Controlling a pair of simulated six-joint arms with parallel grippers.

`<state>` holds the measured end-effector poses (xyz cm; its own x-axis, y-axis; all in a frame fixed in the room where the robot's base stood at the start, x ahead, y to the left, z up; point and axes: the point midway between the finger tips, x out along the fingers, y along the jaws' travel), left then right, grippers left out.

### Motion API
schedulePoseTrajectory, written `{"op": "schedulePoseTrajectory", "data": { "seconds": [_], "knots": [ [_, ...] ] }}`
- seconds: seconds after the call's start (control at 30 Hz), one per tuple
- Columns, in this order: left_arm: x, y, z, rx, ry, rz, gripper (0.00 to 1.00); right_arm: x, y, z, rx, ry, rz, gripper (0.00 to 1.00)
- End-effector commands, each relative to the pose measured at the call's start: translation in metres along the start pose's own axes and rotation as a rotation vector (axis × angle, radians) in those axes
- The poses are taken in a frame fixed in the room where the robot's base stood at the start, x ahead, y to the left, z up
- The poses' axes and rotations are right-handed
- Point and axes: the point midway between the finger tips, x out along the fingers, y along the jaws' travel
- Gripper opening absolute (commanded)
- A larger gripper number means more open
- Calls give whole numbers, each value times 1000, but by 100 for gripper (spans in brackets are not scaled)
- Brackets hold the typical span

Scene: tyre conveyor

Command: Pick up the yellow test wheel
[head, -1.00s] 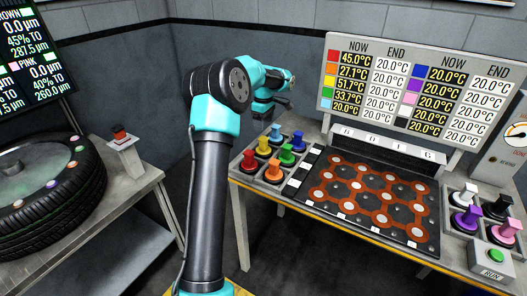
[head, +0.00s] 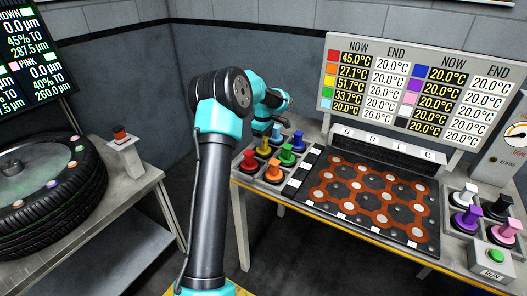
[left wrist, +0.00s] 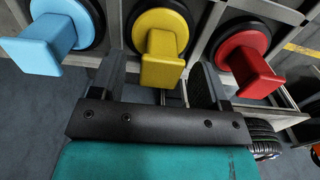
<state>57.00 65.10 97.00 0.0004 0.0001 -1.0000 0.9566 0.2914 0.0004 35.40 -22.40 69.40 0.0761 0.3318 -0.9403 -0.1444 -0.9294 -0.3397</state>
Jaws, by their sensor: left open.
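The yellow test wheel (head: 263,146) sits in a compartment of the tray at the left end of the bench. In the left wrist view its yellow hub and square handle (left wrist: 163,62) are in the upper middle, with a black rim around the hub. My left gripper (left wrist: 158,72) is open, with one finger to each side of the yellow handle in that view. I cannot tell whether either finger touches it.
Close neighbours are the light blue wheel (left wrist: 45,40), the red wheel (left wrist: 248,60), the green wheel (head: 287,155) and the orange wheel (head: 271,171). A patterned plate (head: 375,200) lies to the right.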

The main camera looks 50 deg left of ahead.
Motion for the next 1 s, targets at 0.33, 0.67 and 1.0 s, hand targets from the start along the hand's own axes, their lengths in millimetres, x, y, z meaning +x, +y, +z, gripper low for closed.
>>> {"op": "schedulePoseTrajectory", "data": {
  "seconds": [0.33,0.67,1.0],
  "knots": [
    [22,0,0,1,0,0,69,0,0,0,0,0,0,43],
    [21,0,0,0,0,0,69,0,0,0,0,0,0,43],
    [21,0,0,0,0,0,38,0,0,0,0,0,0,43]
  ]
}}
